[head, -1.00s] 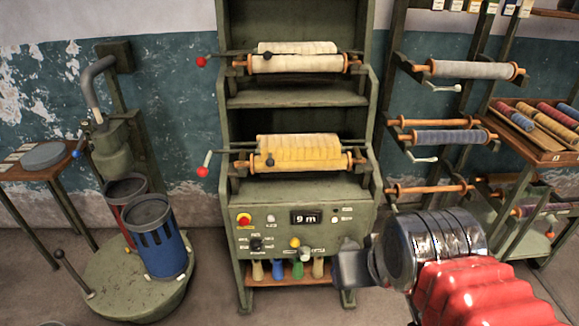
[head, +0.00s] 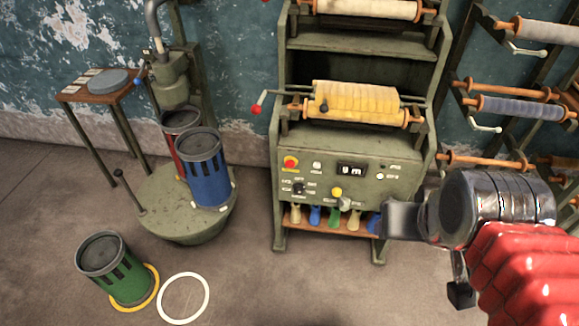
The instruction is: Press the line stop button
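A red round button (head: 291,162) on a yellow base sits at the upper left of the control panel (head: 325,210) on the green winding machine's front. It is the likely line stop button; its label is too small to read. My gripper (head: 405,220) is at the right of the head view, at the end of my red-sleeved arm. It appears in front of the machine's lower right, to the right of and below the red button, apart from it. Its fingers are not clearly seen, so I cannot tell whether they are open.
The panel also has a display (head: 351,170), a dark knob (head: 298,188) and a yellow button (head: 337,192). A turntable (head: 185,225) with red and blue canisters stands left. A green canister (head: 112,268) stands on the floor by a white ring (head: 183,299). Floor before the machine is clear.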

